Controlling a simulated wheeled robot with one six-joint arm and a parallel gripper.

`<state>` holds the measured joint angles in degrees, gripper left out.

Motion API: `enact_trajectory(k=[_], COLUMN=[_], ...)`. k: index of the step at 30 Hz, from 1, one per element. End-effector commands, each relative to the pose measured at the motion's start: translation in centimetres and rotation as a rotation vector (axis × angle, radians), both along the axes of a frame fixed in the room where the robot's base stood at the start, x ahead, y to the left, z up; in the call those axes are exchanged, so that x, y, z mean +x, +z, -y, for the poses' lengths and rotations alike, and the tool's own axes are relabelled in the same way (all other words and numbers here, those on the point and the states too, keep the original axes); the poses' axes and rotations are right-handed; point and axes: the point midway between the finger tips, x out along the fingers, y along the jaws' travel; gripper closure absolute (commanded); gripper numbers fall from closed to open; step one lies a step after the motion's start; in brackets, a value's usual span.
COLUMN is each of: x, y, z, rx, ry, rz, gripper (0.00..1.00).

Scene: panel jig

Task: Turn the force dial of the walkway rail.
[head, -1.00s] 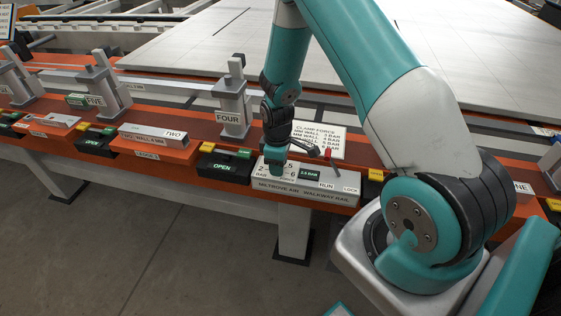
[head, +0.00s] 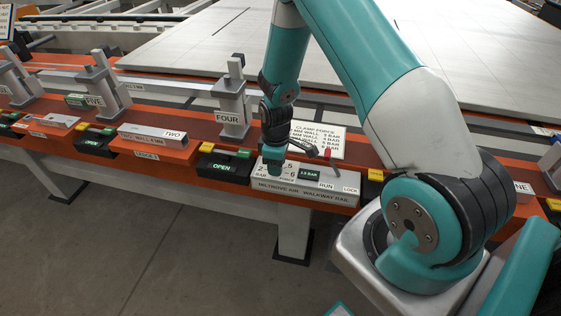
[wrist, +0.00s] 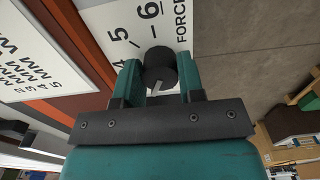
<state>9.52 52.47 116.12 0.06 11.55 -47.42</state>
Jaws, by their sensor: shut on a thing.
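The force dial (wrist: 160,66) is a dark round knob on the pale face of the walkway rail box. In the wrist view it stands between the two teal fingers of my gripper (wrist: 159,80), which is shut on it. A light pointer mark shows on the knob's side towards my palm. Printed numbers 5 and 6 and the word FORCE lie beyond it. In the head view my gripper (head: 271,168) points down onto the left part of the walkway rail box (head: 310,196) and hides the dial. A small green BAR readout (head: 309,174) is right of it; its figures are hard to read.
A clamp force sign (head: 318,141) stands just behind the box, with a red-topped lever near it. A black OPEN block (head: 224,167) is to the left, below the FOUR post (head: 232,112). RUN and LOCK labels are at the box's right.

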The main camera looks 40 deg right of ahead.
Motion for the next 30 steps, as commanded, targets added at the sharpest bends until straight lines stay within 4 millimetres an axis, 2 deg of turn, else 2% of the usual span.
enact_trajectory(k=[1, 4, 5, 6, 8, 16, 20, 23, 30], x=[0.6, 0.6, 0.6, 0.6, 0.5, 0.2, 0.3, 0.3, 0.3], y=[0.2, 0.2, 0.2, 0.2, 0.2, 0.2, 1.1, 2.8, 8.9], z=[-0.2, -0.2, -0.2, -0.1, -0.1, 0.0, 0.0, 0.0, 0.1], rx=[0.004, 0.004, 0.004, 0.004, 0.002, 0.001, 0.001, 0.0, 0.0], ry=[0.004, 0.004, 0.004, 0.004, 0.003, 0.001, 0.0, 0.0, 0.0], rz=[0.018, 0.018, 0.018, 0.018, 0.015, 0.007, 0.009, 0.011, 0.015], gripper=[0.88, 0.88, 0.6, 0.51, 0.39, 0.39, 0.39, 0.39, 0.39])
